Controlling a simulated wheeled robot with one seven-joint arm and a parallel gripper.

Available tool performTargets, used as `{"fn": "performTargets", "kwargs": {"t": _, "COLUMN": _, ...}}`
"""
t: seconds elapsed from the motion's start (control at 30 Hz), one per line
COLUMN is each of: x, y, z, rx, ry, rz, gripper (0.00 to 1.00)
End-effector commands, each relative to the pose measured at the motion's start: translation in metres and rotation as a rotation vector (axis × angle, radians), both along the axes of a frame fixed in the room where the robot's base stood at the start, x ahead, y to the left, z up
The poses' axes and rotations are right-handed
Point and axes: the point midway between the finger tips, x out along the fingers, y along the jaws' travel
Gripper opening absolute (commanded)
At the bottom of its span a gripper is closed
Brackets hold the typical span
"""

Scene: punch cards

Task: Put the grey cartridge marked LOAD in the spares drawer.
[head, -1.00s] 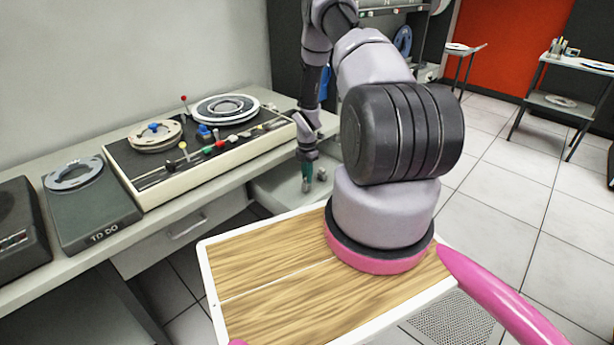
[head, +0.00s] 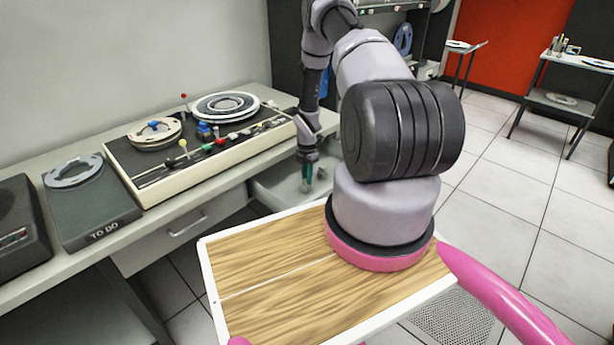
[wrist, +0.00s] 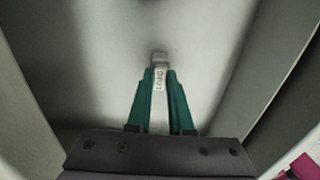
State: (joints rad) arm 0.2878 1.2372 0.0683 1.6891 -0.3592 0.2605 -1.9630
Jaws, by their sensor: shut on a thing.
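The grey cartridge marked LOAD (wrist: 159,80) shows in the wrist view between the green fingertips of my gripper (wrist: 160,90). My gripper is shut on it. In the head view my gripper (head: 307,178) points down inside an open drawer (head: 264,194) under the desk, and the cartridge is too small to make out clearly. In the wrist view the pale drawer floor (wrist: 105,50) lies beyond the cartridge, with drawer walls on both sides. I cannot tell whether the cartridge touches the floor. No label shows on the drawer.
A console with reels (head: 215,145) stands on the desk above the drawer. A TO DO tray (head: 92,205) holding a reel is to its left. A shut drawer (head: 185,228) is left of the open one. My own wooden deck is in front.

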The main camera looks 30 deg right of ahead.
Motion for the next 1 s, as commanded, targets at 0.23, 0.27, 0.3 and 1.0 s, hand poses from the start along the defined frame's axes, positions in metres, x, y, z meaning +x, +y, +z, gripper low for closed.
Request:
{"fn": "performTargets", "kwargs": {"t": 0.23, "x": 0.0000, "y": 0.0000, "z": -0.0054, "rx": 0.000, "ry": 0.000, "rz": 0.000, "gripper": 0.27}}
{"fn": "performTargets", "kwargs": {"t": 0.27, "x": 0.0000, "y": 0.0000, "z": -0.0052, "rx": 0.000, "ry": 0.000, "rz": 0.000, "gripper": 0.38}}
{"fn": "performTargets", "kwargs": {"t": 0.3, "x": 0.0000, "y": 0.0000, "z": -0.0052, "rx": 0.000, "ry": 0.000, "rz": 0.000, "gripper": 0.53}}
{"fn": "performTargets", "kwargs": {"t": 1.0, "x": 0.0006, "y": -0.0002, "z": 0.0018, "rx": -0.001, "ry": -0.001, "rz": 0.000, "gripper": 0.42}}
